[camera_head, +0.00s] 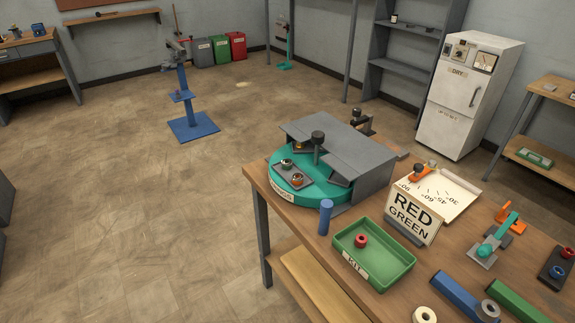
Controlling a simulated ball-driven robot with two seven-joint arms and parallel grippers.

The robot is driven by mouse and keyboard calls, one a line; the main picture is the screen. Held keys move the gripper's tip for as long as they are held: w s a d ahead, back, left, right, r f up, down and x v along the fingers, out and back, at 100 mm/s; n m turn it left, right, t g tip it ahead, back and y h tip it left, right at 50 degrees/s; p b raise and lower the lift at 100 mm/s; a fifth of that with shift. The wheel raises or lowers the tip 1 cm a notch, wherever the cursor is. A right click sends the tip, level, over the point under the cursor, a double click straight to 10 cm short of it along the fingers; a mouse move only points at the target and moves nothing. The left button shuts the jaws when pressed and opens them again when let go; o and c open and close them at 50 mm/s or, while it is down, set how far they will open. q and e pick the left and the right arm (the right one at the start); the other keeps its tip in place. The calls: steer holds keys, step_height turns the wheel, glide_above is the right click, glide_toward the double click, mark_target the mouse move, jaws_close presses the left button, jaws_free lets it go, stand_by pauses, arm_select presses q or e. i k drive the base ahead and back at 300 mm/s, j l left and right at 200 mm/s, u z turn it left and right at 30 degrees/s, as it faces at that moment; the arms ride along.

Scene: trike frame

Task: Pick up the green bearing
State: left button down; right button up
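Two small ring-shaped parts sit on a grey plate on the teal turntable (331,193). The rear one (287,164) looks greenish and may be the green bearing; the front one (297,181) looks orange-brown with some green. They are too small to tell their colours surely. A red ring-shaped part (361,241) lies in the green tray labelled KIT (395,275). A sign (409,214) reads RED GREEN. Neither of my grippers is in view.
A grey cover (343,147) hides the back of the turntable, and a black knob (318,138) stands up beside it. A blue cylinder (325,217) stands at the bench's front left. Clamps, blue and green bars and rings crowd the bench's right.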

mark_target(286, 163)
steer(key=i+j+z, duration=0.5)
steer(key=j, duration=0.3)
steer(key=i+j+z, duration=0.2)
steer(key=j, duration=0.25)
steer(key=i, duration=0.1)
